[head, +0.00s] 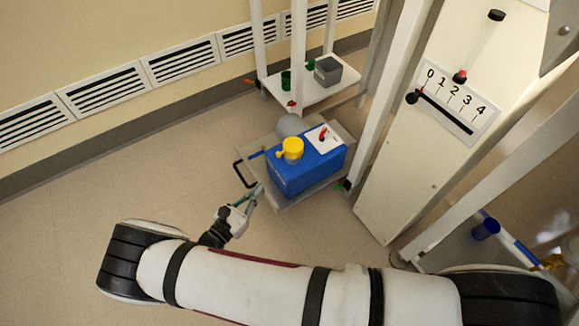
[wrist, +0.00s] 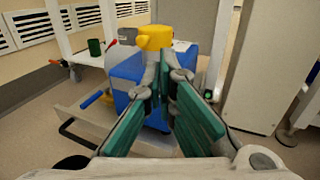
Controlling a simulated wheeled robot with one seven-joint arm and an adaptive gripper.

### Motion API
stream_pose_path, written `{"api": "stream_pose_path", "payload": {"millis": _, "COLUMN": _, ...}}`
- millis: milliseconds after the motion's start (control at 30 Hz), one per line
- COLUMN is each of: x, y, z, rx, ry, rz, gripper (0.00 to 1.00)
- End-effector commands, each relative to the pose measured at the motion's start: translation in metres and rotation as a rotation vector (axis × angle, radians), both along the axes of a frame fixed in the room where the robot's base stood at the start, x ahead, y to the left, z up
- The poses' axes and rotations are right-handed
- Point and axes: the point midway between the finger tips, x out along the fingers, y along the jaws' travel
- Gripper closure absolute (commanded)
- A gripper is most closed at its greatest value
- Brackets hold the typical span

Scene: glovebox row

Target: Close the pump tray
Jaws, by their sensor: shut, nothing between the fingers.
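The pump tray (head: 257,167) is a pale grey slide-out tray standing out from the white frame, low above the floor. It carries a blue pump box (head: 306,176) with a yellow cap (head: 292,149) and a white top plate. A black bar handle (head: 240,174) is on the tray's front left edge; it also shows in the wrist view (wrist: 72,137), left of my fingers. My gripper (head: 257,192) is shut and empty, by the tray's front edge to the right of the handle. In the wrist view its green fingers (wrist: 167,75) hide part of the pump. Contact with the tray cannot be told.
A white shelf (head: 300,94) with a grey bin (head: 328,71) and green cups stands behind the tray. A white column with a 0–4 scale (head: 456,104) and frame posts stand right. Floor at left is clear.

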Motion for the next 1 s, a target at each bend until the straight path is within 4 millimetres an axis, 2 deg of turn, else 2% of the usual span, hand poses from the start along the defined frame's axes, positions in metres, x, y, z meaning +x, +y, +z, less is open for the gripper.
{"api": "stream_pose_path", "payload": {"millis": 133, "x": 0.008, "y": -0.004, "z": -0.002, "rx": -0.004, "ry": -0.002, "rz": 0.006, "gripper": 1.00}}
{"api": "stream_pose_path", "payload": {"millis": 267, "x": 0.023, "y": -0.016, "z": -0.002, "rx": -0.006, "ry": -0.001, "rz": 0.003, "gripper": 1.00}}
{"api": "stream_pose_path", "payload": {"millis": 700, "x": 0.092, "y": -0.062, "z": -0.003, "rx": -0.003, "ry": -0.001, "rz": 0.001, "gripper": 1.00}}
{"api": "stream_pose_path", "payload": {"millis": 1000, "x": 0.114, "y": -0.076, "z": -0.002, "rx": -0.002, "ry": 0.000, "rz": 0.003, "gripper": 1.00}}
